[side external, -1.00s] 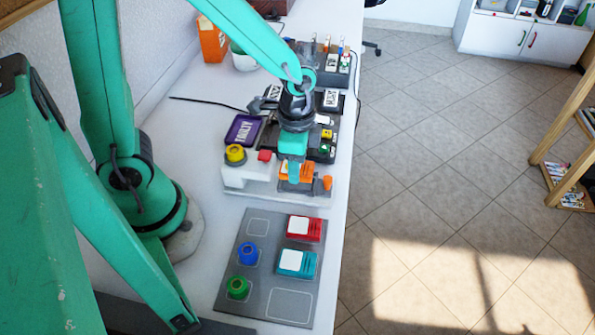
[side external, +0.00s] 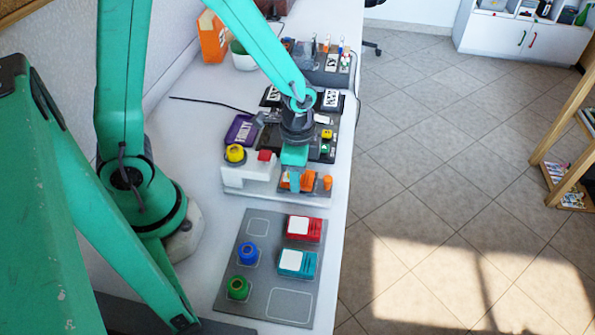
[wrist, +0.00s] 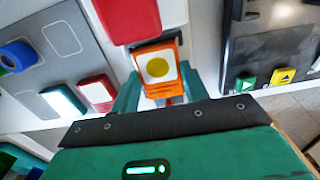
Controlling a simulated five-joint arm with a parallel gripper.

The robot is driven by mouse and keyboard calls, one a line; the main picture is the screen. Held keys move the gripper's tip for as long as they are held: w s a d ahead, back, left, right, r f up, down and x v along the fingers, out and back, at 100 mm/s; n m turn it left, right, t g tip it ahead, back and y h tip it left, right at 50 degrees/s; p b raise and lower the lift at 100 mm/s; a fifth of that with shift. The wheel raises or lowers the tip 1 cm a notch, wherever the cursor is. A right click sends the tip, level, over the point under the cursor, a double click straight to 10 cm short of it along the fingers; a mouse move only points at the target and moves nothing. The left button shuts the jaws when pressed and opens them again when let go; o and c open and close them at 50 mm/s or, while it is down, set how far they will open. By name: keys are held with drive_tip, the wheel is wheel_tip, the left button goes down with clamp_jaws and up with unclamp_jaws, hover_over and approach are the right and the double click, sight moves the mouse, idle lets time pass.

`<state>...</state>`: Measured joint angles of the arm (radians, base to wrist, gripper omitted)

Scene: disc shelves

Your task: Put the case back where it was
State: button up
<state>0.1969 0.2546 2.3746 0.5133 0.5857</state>
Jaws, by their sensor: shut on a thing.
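My gripper (wrist: 156,88) is shut on an orange case (wrist: 168,86) with a pale face and a yellow round mark, seen between the fingers in the wrist view. In the side view the orange case (side external: 284,181) is partly hidden by my teal fingers. It is at the right part of a white device (side external: 240,176) that has a yellow knob, a red block and an orange knob (side external: 327,183). I cannot tell whether the case touches the device. A red case (side external: 304,228) and a teal case (side external: 297,263) lie on a grey mat (side external: 262,290).
A blue ring (side external: 248,252) and a green ring (side external: 238,287) stand on the mat, which also has empty outlined spots. A purple case (side external: 242,130) and a dark player with green and yellow buttons (wrist: 265,82) lie behind the white device. The table's right edge is close.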

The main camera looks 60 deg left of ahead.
drive_tip(key=shift+f, duration=0.2)
drive_tip(key=o, duration=1.1)
drive_tip(key=shift+c, duration=0.2)
drive_tip(key=shift+r, duration=0.15)
drive_tip(key=shift+r, duration=3.75)
